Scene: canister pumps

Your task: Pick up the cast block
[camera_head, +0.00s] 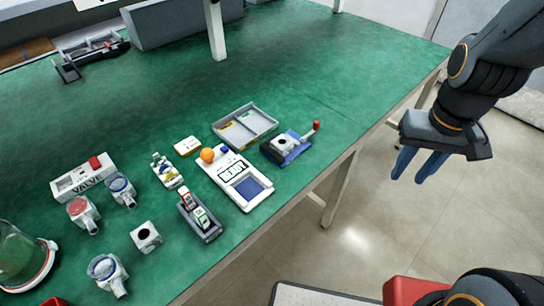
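The likely cast block (146,237) is a small pale cube with a dark round hole in its face. My gripper (407,180) hangs at the right, beyond the table's edge and over the floor, far from the block. Its two blue fingers point down, with a gap between them and nothing in it.
Around the block are clear-topped pump parts (121,190), a VALVE box (83,178) and a dark holder (200,216). A white scale-like device (236,178), a grey tray (245,128) and a blue fixture with a red-knobbed lever (286,146) lie further right. The table's back is largely clear.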

